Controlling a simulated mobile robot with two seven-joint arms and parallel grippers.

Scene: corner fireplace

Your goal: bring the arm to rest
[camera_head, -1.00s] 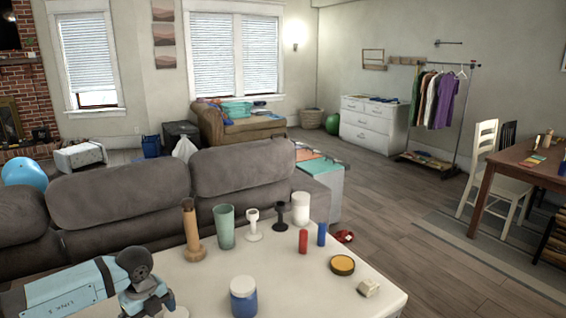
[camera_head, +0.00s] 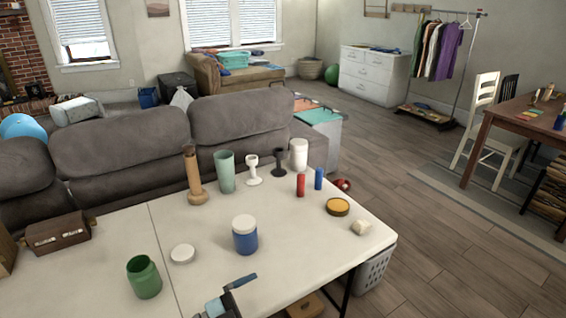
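No gripper of mine can be made out for certain. A light-blue and dark piece (camera_head: 225,300) shows at the bottom edge, partly cut off. I cannot tell whether it is part of my arm or a thing on the table. The arm that came in from the left is out of view. The white table (camera_head: 215,285) below me holds a green open jar (camera_head: 144,278), a white lid (camera_head: 182,254) and a blue jar with a white lid (camera_head: 245,236).
A tan pepper mill (camera_head: 193,178), a green cup (camera_head: 225,172) and several small items stand toward the back. A brown case (camera_head: 58,234) lies at left. A grey sofa (camera_head: 125,150) borders the table behind. Wood floor (camera_head: 440,235) is open at right.

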